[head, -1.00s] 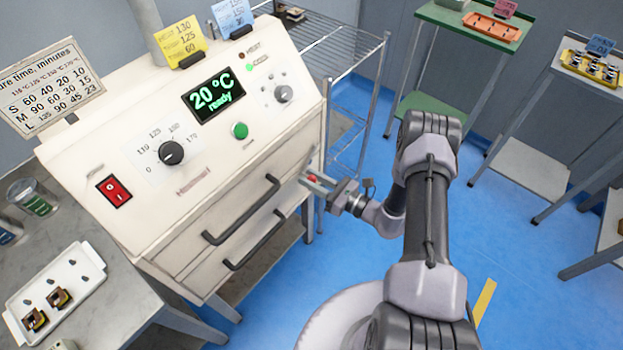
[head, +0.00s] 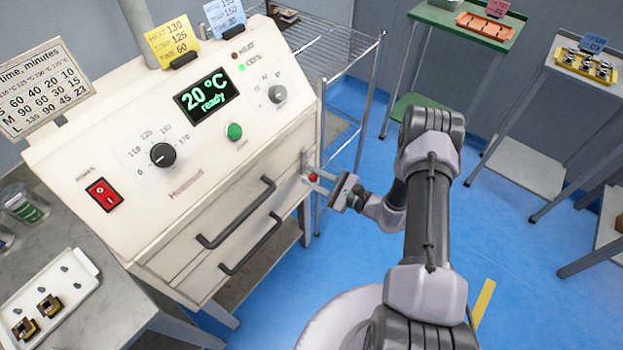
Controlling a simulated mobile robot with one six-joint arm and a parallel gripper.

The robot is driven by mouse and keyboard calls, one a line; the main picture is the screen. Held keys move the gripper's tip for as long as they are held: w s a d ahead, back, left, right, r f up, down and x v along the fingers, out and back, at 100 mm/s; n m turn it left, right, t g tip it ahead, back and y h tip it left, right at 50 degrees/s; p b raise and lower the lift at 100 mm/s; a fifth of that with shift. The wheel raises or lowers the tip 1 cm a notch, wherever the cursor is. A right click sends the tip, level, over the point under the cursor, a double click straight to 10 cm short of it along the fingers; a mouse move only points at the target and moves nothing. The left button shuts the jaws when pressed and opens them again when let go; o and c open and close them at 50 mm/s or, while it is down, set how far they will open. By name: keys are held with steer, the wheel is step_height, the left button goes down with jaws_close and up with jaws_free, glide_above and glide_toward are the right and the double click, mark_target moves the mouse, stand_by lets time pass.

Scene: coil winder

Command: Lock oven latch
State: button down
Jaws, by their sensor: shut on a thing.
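The oven (head: 185,120) is a cream cabinet with a sloped control panel; its display reads 20 °C, ready. Two drawer fronts with dark bar handles sit below the panel, and both look closed. The oven latch (head: 313,177) has a red knob and is at the right end of the oven front, beside the upper drawer. My gripper (head: 315,179) comes in from the right and is shut on the latch knob, with a finger on either side of it. The fingers partly hide the latch, so its exact position is hard to tell.
A white tray (head: 72,277) with two coils lies on the grey table at the left. A wire rack (head: 340,50) stands behind the oven's right side. Side tables with trays stand at the right. Blue floor is clear around my arm.

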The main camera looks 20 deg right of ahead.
steer(key=shift+w+d+n, duration=0.1)
steer(key=shift+d+n, duration=0.05)
steer(key=shift+n, duration=0.35)
steer(key=c, duration=1.1)
jaws_free()
steer(key=shift+c, duration=0.2)
steer(key=p+v, duration=0.4)
steer(key=v, duration=1.3)
steer(key=shift+s, duration=0.25)
steer(key=shift+d+r, duration=0.1)
